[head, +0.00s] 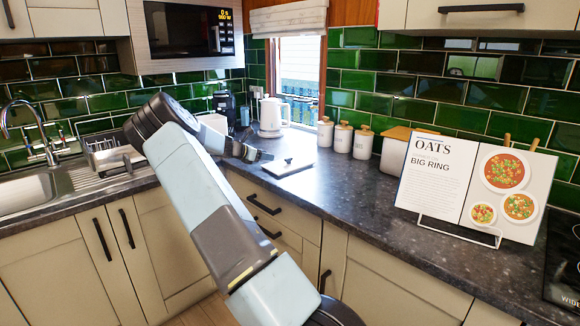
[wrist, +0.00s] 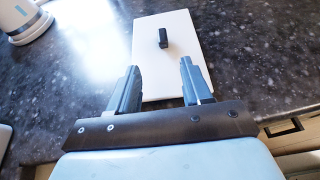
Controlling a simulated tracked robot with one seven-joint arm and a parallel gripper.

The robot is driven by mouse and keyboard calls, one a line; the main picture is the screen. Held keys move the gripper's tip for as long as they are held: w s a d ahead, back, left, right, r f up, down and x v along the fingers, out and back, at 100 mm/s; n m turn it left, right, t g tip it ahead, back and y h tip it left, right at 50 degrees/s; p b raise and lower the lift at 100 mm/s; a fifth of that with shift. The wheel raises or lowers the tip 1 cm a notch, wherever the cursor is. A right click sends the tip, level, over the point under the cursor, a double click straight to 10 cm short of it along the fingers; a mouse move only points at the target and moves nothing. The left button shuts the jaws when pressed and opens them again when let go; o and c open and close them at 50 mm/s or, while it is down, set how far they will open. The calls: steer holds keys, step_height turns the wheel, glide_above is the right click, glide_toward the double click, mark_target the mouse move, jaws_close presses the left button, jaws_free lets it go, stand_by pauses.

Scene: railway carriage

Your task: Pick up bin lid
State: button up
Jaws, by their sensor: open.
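The bin lid (wrist: 180,62) is a flat white rectangular plate with a small black handle (wrist: 163,38) standing up on its top. It lies flat on the dark speckled countertop. In the head view the lid (head: 284,167) is in the corner part of the counter, in front of the white kettle. My gripper (wrist: 157,78) is open and empty. In the wrist view its two fingers overlap the near part of the lid, with the black handle beyond the fingertips. In the head view my gripper (head: 262,156) is just left of the lid, partly hidden by my arm.
A white kettle (head: 273,118) stands behind the lid. White canisters (head: 343,137) and a bread bin (head: 397,150) line the back wall to the right. A cookbook on a stand (head: 471,190) is farther right. The sink (head: 30,190) and dish rack (head: 109,157) are left. Counter right of the lid is clear.

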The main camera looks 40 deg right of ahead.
mark_target(288, 159)
steer(key=x, duration=0.8)
steer(key=shift+x, duration=2.6)
steer(key=shift+s+r, duration=0.1)
jaws_close()
